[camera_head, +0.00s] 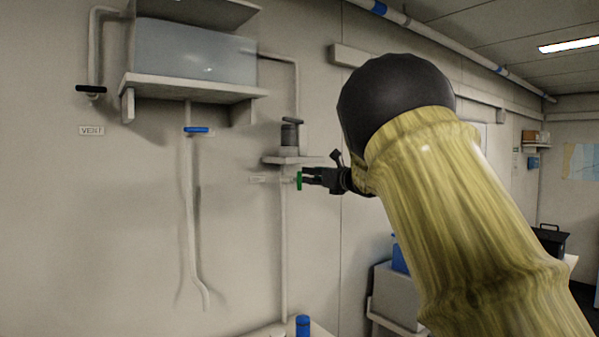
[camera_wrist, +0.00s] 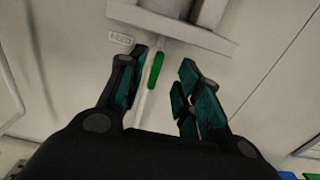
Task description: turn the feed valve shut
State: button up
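The feed valve's green handle (camera_head: 299,181) stands upright along a thin vertical pipe on the wall, right of a small label (camera_head: 258,180) too blurred to read here. My gripper (camera_head: 308,178) reaches it from the right, its fingertips at or very near the handle. In the wrist view, my gripper (camera_wrist: 164,72) is open, with the green handle (camera_wrist: 155,70) between the fingers, nearer the left one. I cannot tell whether either finger touches it. A small label (camera_wrist: 121,38) sits left of the handle.
A small wall shelf (camera_head: 288,160) with a dark canister (camera_head: 289,138) is just above the handle. Further left are a blue handle (camera_head: 197,130), a black handle (camera_head: 91,89) by a VENT label (camera_head: 91,130), and a tank (camera_head: 190,52) on a shelf. Bare wall lies between.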

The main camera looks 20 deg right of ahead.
aim_at(301, 174)
jog(key=p+x, duration=0.3)
jog(key=x, duration=0.4)
jog(key=shift+w+a+p, duration=0.1)
jog(key=shift+w+p, duration=0.2)
jog(key=shift+w, duration=0.1)
grip_shut()
